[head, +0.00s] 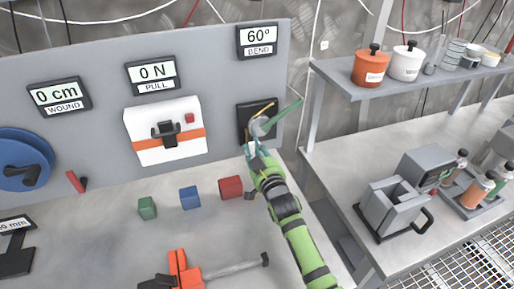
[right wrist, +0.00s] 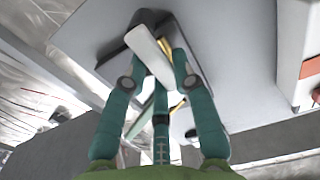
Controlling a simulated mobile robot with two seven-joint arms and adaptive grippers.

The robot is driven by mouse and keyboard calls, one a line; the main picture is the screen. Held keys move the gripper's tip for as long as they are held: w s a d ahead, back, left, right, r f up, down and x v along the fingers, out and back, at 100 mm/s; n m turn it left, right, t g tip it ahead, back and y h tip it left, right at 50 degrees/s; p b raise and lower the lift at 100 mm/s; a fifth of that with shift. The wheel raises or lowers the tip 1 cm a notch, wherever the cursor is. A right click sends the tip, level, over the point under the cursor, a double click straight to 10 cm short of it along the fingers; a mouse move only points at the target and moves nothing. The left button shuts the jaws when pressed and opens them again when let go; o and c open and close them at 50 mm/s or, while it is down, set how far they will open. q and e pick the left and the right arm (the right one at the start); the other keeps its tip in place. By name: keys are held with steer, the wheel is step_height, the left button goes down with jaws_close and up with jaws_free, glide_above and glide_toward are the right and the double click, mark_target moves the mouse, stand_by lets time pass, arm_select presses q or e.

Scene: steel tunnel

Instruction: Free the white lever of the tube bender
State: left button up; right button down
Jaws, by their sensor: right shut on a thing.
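The tube bender's dark mount (head: 244,112) is on the grey panel at the right, under a display reading 60° BEND (head: 259,38). A brass-coloured tube (head: 264,108) and a green lever (head: 286,115) stick out of it to the upper right. My right gripper (head: 255,146) is at the bender. In the right wrist view its fingers (right wrist: 157,72) are closed around the white lever (right wrist: 150,48), which runs slanting between them. The gripper hides part of the bender in the head view. My left gripper is in no view.
A white box with an orange band (head: 150,150) is on the panel to the left. An orange clamp (head: 180,272) lies at the front.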

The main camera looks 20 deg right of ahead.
steer(key=c, duration=1)
jaws_free()
steer(key=shift+s, duration=0.1)
steer(key=s, duration=1.2)
steer(key=shift+d, duration=0.15)
